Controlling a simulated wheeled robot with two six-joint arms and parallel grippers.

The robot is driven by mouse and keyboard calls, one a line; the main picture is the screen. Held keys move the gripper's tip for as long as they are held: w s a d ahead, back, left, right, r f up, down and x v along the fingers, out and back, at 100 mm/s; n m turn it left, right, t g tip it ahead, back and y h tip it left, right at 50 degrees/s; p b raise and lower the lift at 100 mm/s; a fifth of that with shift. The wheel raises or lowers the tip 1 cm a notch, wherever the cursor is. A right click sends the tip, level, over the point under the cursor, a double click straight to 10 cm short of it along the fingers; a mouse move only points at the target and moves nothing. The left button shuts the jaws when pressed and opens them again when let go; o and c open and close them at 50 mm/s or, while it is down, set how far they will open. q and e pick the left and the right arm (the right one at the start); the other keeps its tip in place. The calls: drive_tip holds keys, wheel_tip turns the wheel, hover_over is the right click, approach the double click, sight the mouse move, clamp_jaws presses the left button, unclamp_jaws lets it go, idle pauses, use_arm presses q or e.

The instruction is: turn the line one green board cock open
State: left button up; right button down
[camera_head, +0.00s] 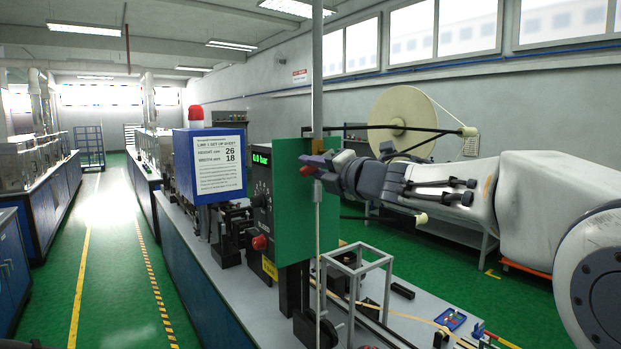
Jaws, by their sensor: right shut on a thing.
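The green board (283,220) stands upright at the near end of the blue line bench, in the middle of the view. My right gripper (317,166) comes in from the right and is at the face of the board. It is shut on the cock, of which a small red part (306,171) shows at the fingertips. The fingers hide most of the cock, so its angle cannot be told. A black gauge (262,160) with a green display beside the board appears to read 0.0 bar. My left gripper is not in view.
A blue box (208,165) with a set-up sheet and red lamp stands left of the board. A thin upright pole (317,70) runs close by my gripper. A large pale reel (402,120) is behind my right arm. A grey frame (357,268) stands below.

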drive_tip(key=shift+w+d+f+n+b, duration=0.6)
drive_tip(key=shift+n+b, duration=1.05)
drive_tip(key=shift+n, duration=0.45)
drive_tip(key=shift+w+d+f+n+b, duration=0.45)
drive_tip(key=shift+d+n+b, duration=0.3)
drive_tip(key=shift+n+b, duration=1.1)
drive_tip(key=shift+w+d+f+n+b, duration=0.55)
drive_tip(key=shift+n+b, duration=0.85)
drive_tip(key=shift+n, duration=0.95)
drive_tip(key=shift+s+d, duration=0.1)
drive_tip(key=shift+d, duration=0.05)
drive_tip(key=c, duration=0.8)
unclamp_jaws()
drive_tip(key=shift+o, duration=0.2)
drive_tip(key=shift+s, duration=0.1)
drive_tip(key=b+v, duration=0.3)
drive_tip(key=v, duration=0.7)
drive_tip(key=shift+d, duration=0.15)
